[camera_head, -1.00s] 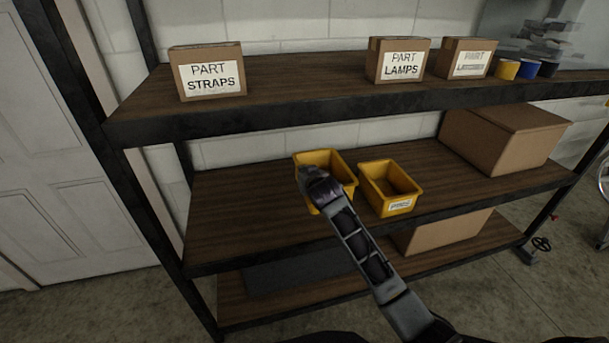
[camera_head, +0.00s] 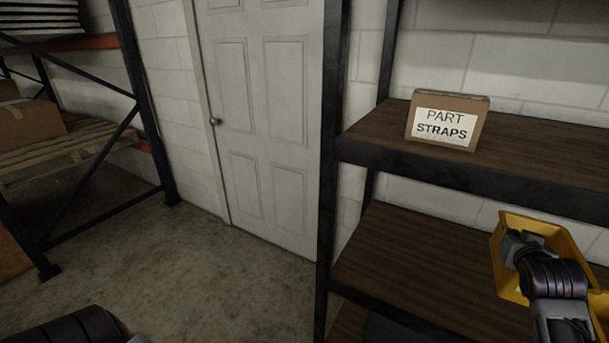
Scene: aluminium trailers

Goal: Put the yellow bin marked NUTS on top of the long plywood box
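A yellow bin (camera_head: 574,244) is at the right of the view, tilted and partly cut off by the frame edge. My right gripper (camera_head: 519,248) is at the bin's near left wall and looks shut on it. The bin looks larger and nearer than the shelf behind it, so it seems held clear of the shelf. Its label is hidden, so I cannot read whether it says NUTS. Only part of my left arm shows at the bottom left edge; its gripper is out of view. No long plywood box is in view.
A dark-framed shelf unit with wooden boards (camera_head: 430,262) stands at the right, with a PART STRAPS carton (camera_head: 446,122) on its upper board. A white door (camera_head: 265,120) is behind. A rack (camera_head: 152,110) with cartons (camera_head: 32,122) stands left. The concrete floor between is clear.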

